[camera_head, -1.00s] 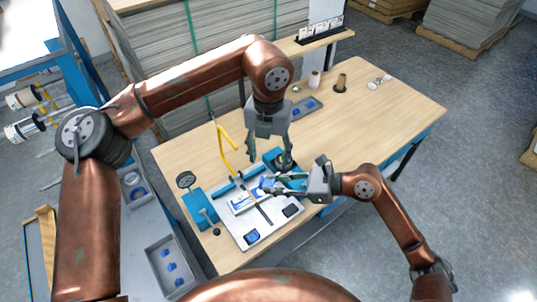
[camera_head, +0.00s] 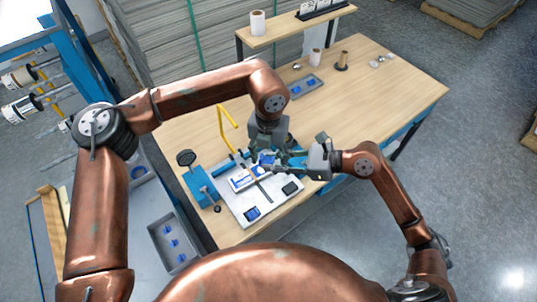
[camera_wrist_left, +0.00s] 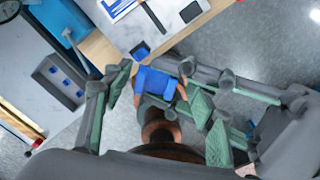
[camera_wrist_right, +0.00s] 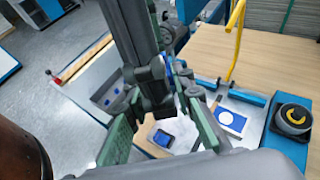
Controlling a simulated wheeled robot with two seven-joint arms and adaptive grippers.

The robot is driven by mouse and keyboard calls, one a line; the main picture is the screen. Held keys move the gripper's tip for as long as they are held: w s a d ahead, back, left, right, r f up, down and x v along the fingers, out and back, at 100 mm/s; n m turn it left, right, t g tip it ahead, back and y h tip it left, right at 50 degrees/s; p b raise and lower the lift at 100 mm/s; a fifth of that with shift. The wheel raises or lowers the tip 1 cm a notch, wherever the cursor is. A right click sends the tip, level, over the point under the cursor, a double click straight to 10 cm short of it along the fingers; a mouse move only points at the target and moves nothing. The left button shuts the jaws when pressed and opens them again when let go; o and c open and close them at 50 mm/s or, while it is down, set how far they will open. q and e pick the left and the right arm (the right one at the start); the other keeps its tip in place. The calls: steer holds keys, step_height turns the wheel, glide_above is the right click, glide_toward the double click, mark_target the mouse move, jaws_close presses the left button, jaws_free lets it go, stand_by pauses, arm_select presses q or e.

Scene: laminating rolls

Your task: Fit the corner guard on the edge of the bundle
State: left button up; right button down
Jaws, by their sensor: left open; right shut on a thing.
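The bundle (camera_head: 243,180), a white pack with a blue label, lies on the pale plate (camera_head: 262,203); part of it shows in the right wrist view (camera_wrist_right: 229,120). A dark strap (camera_head: 261,192) runs across the plate. My right gripper (camera_head: 283,163) is shut on a blue piece, apparently the corner guard (camera_wrist_left: 160,83), though the grip itself is partly hidden. My left gripper (camera_head: 265,150) is open, with its fingers (camera_wrist_left: 158,95) on either side of the blue piece. The two grippers are close together above the far right part of the plate.
A blue stand (camera_head: 200,187) with a round black head stands left of the plate. A yellow bent rod (camera_head: 227,122) rises behind. A grey bin (camera_head: 172,243) with blue pieces is at lower left. Small blue and dark pads (camera_head: 252,213) lie on the plate. The table's right half is mostly clear.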

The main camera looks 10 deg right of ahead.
arm_select(q)
steer(key=shift+s+d, duration=0.1)
steer(key=c, duration=1.1)
steer(key=shift+c, duration=1.1)
arm_select(e)
steer(key=c, duration=1.9)
jaws_free()
steer(key=shift+c, duration=0.2)
steer(key=o, duration=0.4)
steer(key=shift+c, duration=0.2)
steer(key=shift+d, duration=0.1)
